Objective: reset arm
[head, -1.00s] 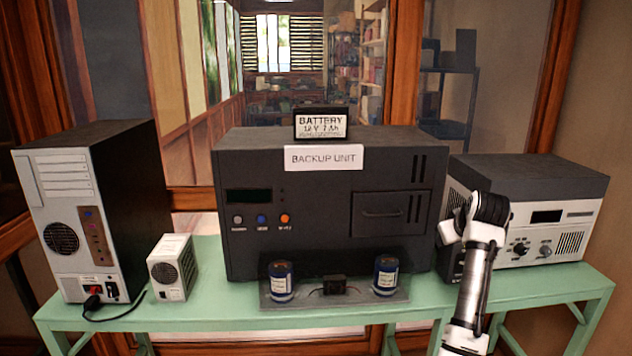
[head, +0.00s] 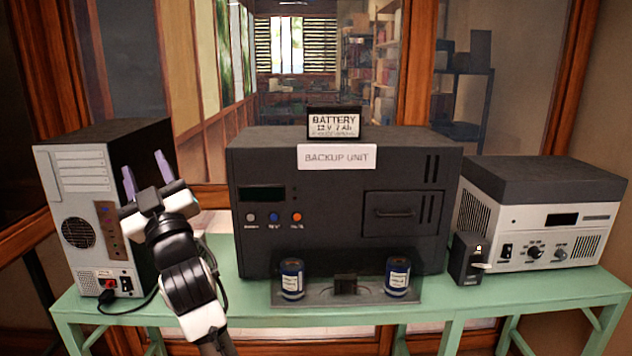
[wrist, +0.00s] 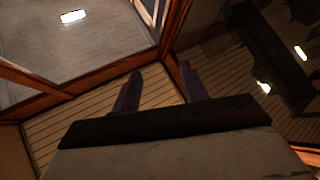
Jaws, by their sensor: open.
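My gripper (head: 146,173) is raised at the left in the head view, in front of the computer tower (head: 90,215). Its two fingers point upward, spread apart, with nothing between them. The fingers also show in the wrist view (wrist: 158,92), against a ceiling and window frames. My arm hides part of the tower's right side and most of the small white box beside it.
A green table (head: 440,310) carries the dark backup unit (head: 340,235) with a battery (head: 334,123) on top. Two blue cylinders (head: 291,279) (head: 397,276) stand in front. A small black box (head: 468,259) stands by the grey-white device (head: 545,215) at right.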

